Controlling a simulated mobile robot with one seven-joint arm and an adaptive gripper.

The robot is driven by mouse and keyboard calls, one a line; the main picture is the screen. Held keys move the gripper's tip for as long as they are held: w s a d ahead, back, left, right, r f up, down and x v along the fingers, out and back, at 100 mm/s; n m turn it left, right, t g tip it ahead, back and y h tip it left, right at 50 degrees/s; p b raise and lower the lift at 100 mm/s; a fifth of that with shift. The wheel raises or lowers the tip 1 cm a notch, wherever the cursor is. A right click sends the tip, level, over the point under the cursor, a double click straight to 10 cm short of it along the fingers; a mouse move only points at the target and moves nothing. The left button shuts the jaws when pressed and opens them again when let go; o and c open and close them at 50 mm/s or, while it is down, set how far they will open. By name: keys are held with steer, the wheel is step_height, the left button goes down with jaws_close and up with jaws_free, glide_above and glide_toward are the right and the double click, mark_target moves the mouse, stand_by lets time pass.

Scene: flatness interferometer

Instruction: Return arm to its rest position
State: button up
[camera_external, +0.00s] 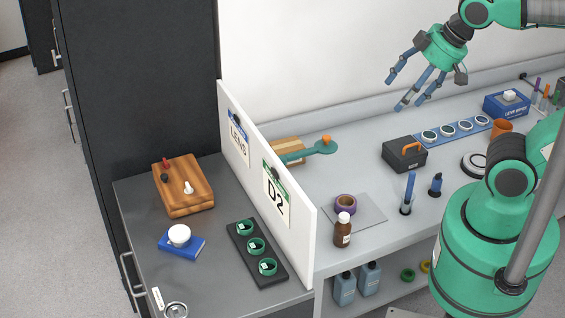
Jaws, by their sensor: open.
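My gripper (408,88) is at the upper right in the external view. Its blue fingers are spread open and point down and to the left. It is empty and hangs in the air above the grey bench (355,160), touching nothing. My green arm enters the picture from the upper right. My green base column stands in front of the bench at the lower right and hides part of it.
A white divider (300,213) with signs splits the bench. Right of it are a black case (405,154), a blue lens strip (452,131), a brown bottle (342,232) and upright blue tools (408,190). Left are a wooden block (184,200) and a black holder (256,250).

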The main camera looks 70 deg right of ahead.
step_height(320, 180, down, 12)
steer(key=b, duration=1.1)
